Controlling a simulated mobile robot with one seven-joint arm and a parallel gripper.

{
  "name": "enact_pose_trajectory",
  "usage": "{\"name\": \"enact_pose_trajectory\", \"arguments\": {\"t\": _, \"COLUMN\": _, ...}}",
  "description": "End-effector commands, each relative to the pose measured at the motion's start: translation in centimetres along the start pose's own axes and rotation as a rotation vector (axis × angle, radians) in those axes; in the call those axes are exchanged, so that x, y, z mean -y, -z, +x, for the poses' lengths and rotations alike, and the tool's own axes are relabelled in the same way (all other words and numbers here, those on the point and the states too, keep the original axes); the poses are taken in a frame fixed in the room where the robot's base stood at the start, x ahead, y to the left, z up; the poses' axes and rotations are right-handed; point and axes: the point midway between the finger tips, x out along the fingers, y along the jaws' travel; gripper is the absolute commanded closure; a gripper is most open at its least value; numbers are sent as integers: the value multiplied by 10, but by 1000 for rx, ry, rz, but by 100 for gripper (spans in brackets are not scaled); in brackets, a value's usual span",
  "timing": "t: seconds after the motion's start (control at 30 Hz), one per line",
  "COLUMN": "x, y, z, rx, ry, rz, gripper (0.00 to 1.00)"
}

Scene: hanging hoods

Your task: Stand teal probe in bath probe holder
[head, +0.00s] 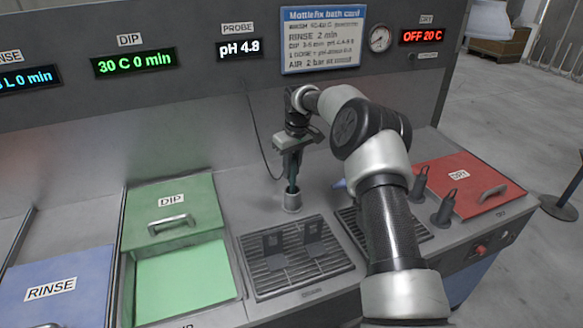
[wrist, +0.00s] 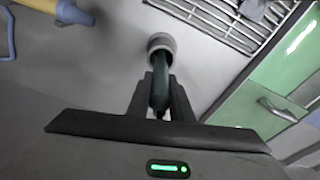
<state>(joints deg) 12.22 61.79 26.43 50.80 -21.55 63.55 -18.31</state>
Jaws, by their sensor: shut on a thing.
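My gripper (head: 292,177) is shut on the dark teal probe (head: 292,188) above the counter. The probe stands roughly upright. Its lower end meets the small grey cup-shaped probe holder (head: 291,201) behind the drain grate. In the wrist view the two fingers (wrist: 160,95) clasp the teal probe (wrist: 160,88), and its tip reaches the mouth of the round holder (wrist: 161,42). The tip's depth inside the cup is hidden. A thin dark cable hangs from the panel near the pH display and runs to the counter beside the holder.
The green DIP bath (head: 180,275) is open at the left, its lid (head: 172,205) pushed back. A drain grate (head: 295,262) lies in front of the holder. A red DRY lid (head: 465,185) and dark upright handles (head: 447,205) are at right. The blue RINSE lid (head: 55,290) is far left.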

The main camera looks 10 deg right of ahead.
Motion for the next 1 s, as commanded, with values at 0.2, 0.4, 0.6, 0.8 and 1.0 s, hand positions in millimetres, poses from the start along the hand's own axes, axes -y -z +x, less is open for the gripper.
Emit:
{"name": "enact_pose_trajectory", "arguments": {"t": 0.2, "x": 0, "y": -1, "z": 9, "rx": 0, "ry": 0, "rz": 0, "gripper": 100}}
{"name": "enact_pose_trajectory", "arguments": {"t": 0.4, "x": 0, "y": -1, "z": 10, "rx": -1, "ry": 0, "rz": 0, "gripper": 100}}
{"name": "enact_pose_trajectory", "arguments": {"t": 0.6, "x": 0, "y": -1, "z": 10, "rx": -1, "ry": 0, "rz": 0, "gripper": 62}}
{"name": "enact_pose_trajectory", "arguments": {"t": 0.8, "x": 0, "y": -2, "z": 10, "rx": 0, "ry": 0, "rz": 0, "gripper": 59}}
{"name": "enact_pose_trajectory", "arguments": {"t": 1.0, "x": 0, "y": -1, "z": 5, "rx": -1, "ry": 0, "rz": 1, "gripper": 59}}
